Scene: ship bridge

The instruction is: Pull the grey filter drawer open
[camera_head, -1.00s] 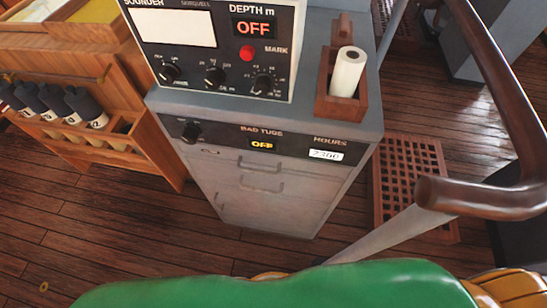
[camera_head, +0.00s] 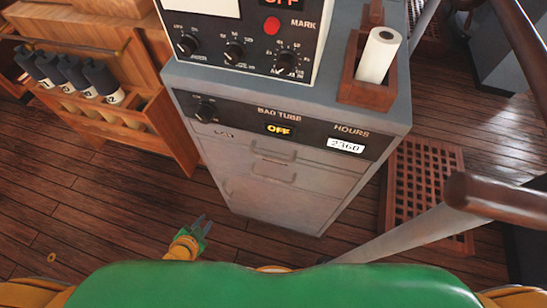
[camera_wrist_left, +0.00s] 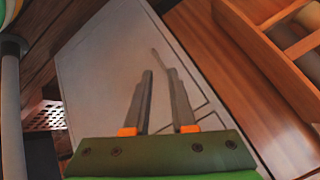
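The grey drawer fronts (camera_head: 318,165) are set in the grey cabinet below the panel reading "BAD TUBE" and "HOURS". They look closed, with bar handles (camera_head: 274,172) one above the other; I cannot tell which is the filter drawer. My left gripper (camera_head: 204,222) is low in front of the cabinet's lower left, apart from it and below the handles. In the left wrist view its two fingers (camera_wrist_left: 160,72) stand apart with nothing between them, facing the grey cabinet front (camera_wrist_left: 105,70). My right gripper is not in view.
A wooden cabinet with dark bottles (camera_head: 75,75) stands at left. A wooden box with a white roll (camera_head: 379,55) sits on the grey cabinet's top. A wooden grating (camera_head: 425,180) and a brown rail (camera_head: 500,198) are at right. Plank floor (camera_head: 110,215) lies clear at lower left.

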